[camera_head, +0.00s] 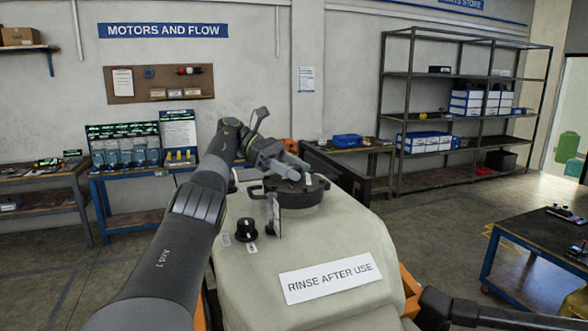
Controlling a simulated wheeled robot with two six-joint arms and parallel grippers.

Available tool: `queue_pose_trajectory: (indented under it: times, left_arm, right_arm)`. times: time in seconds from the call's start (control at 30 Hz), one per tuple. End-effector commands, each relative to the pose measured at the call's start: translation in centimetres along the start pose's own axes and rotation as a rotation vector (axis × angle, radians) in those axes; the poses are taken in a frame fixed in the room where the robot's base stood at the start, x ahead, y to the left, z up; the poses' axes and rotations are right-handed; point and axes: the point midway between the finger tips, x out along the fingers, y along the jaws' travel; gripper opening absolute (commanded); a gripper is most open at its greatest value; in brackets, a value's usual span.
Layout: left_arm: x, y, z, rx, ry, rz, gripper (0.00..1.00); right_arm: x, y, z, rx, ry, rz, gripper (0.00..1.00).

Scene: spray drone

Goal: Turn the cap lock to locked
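A pale tank (235,290) with a "RINSE AFTER USE" label (330,277) stands in front of me. On its top is a round black cap (305,196). A small black knob (246,229) with a white mark sits on the near left of the cap, with small pale labels around it; I cannot read them. My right gripper does not show.
My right arm's dark links enter at the lower right, beside the tank. A blue-framed bench (530,239) stands at right. Behind are a metal shelf (424,179) with boxes, a bench with a blue bin (347,141), and a display bench at left. Open floor lies between.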

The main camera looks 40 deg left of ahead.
Motion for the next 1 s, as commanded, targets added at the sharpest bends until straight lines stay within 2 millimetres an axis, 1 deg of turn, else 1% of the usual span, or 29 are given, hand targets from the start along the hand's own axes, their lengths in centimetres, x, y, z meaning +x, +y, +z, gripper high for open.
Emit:
queue_pose_trajectory:
  times: [0.57, 1.0]
  left_arm:
    - [-0.02, -0.04, -0.14, -0.011, 0.002, 0.028, 0.57]
    - [0.00, -0.09, -0.17, -0.065, 0.004, 0.165, 0.57]
  right_arm:
    - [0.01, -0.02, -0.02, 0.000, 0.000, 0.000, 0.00]
    - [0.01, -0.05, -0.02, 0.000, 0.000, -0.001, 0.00]
